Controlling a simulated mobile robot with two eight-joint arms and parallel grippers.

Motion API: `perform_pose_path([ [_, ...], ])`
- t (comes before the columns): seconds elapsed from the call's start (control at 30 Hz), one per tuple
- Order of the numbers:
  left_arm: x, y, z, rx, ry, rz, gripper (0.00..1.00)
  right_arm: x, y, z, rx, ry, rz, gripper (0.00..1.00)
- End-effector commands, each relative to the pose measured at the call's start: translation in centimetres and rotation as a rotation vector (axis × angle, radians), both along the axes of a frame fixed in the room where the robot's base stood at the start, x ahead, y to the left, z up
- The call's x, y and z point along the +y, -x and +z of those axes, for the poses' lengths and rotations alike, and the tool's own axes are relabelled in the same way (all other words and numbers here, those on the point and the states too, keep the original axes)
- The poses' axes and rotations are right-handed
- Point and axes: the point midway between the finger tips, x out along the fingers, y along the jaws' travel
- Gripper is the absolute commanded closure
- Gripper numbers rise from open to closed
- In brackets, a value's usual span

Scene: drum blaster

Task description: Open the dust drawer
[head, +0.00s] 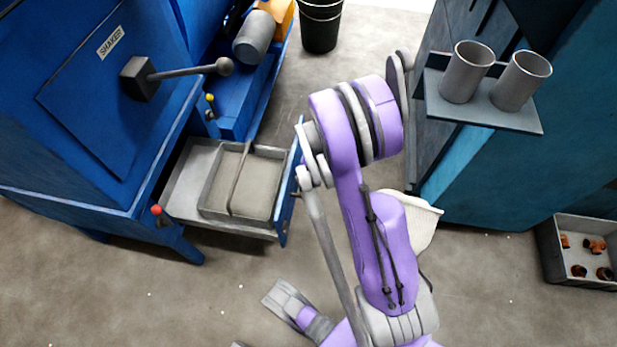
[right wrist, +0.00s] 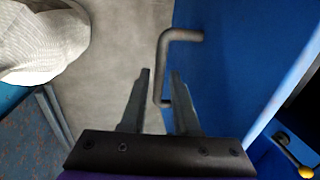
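The dust drawer (head: 178,190) stands pulled out of the blue shaker machine (head: 75,110), with a grey tray (head: 205,190) inside it. Its blue front panel (head: 289,195) faces my right arm, and it fills the right of the right wrist view (right wrist: 235,70). A grey bent bar handle (right wrist: 180,36) is on that panel. My right gripper (right wrist: 161,72) is open, with the handle's lower part between its two fingers and a gap visible beside the bar. In the head view my purple arm hides the right gripper and handle.
A teal cabinet (head: 500,170) with a shelf of two grey cups (head: 468,72) stands right of my arm. A pale container (head: 425,222) sits close behind the arm. A black bin (head: 320,25) is at the back. A grey crate (head: 553,260) is at the far right. Front-left floor is clear.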

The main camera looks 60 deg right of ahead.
Motion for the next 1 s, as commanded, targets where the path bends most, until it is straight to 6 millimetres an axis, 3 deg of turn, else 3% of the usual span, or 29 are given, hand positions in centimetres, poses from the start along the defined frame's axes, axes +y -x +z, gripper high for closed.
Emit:
perform_pose_path([
  [0.1, 0.0, 0.0, 0.0, 0.0, 0.0, 0.0, 0.5, 0.0, 0.0, 0.0, 0.0, 0.0, 0.0, 0.53],
  [0.47, 0.0, 0.1, 0.4, -0.001, 0.0, 0.0, 0.5, 0.0, 0.1, 0.8, -0.001, 0.0, 0.0, 0.53],
  [0.8, 0.0, 0.5, 3.1, -0.008, 0.0, 0.0, 0.5, -0.5, 1.2, 7.4, -0.001, 0.0, -0.002, 0.53],
  [1.0, 0.0, 0.6, 4.1, -0.011, 0.0, 0.0, 0.5, -0.7, 1.7, 10.0, -0.001, 0.001, 0.0, 0.53],
])
